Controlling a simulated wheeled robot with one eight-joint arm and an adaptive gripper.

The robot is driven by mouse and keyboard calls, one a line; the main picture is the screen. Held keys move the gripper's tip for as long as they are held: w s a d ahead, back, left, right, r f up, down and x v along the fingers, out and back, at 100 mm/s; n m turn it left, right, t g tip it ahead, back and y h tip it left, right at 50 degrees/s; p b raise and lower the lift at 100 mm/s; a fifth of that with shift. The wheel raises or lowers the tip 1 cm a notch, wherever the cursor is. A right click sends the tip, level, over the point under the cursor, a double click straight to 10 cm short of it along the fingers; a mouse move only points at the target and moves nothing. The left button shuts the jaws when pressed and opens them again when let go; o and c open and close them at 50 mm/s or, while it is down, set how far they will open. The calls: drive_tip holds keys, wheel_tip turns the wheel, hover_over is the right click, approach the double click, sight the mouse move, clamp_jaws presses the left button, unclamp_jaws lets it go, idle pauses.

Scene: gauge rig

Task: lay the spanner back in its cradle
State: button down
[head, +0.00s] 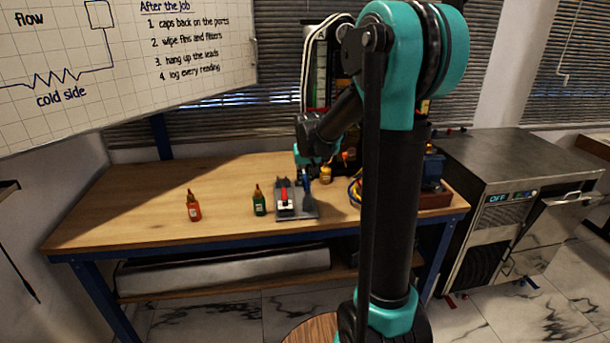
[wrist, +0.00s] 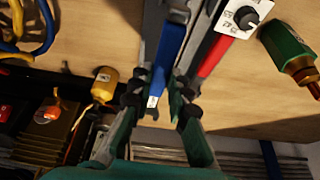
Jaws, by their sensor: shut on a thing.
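The blue-handled spanner (wrist: 168,50) stands between my fingers in the wrist view. My gripper (wrist: 158,94) is shut on its handle near the lower end. In the head view my gripper (head: 304,177) is at the back right of a grey cradle plate (head: 308,214) on the bench. The blue spanner (head: 307,194) shows over the plate's right side. A red-handled tool (wrist: 212,55) lies beside it, to the right in the wrist view.
A white dial block (wrist: 241,17) sits by the red handle. A green bottle (head: 259,202) and a red bottle (head: 193,206) stand left of the cradle. A yellow bottle (head: 326,174) stands behind, cables to the right. The wooden bench's left part (head: 130,205) is clear.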

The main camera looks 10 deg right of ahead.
drive_tip(key=shift+f, duration=2.75)
drive_tip(key=c, duration=1.4)
unclamp_jaws()
drive_tip(key=shift+o, duration=0.2)
drive_tip(key=shift+s+r, duration=0.1)
drive_tip(key=v, duration=1.1)
drive_tip(key=shift+s+r, duration=0.1)
drive_tip(key=shift+r, duration=0.3)
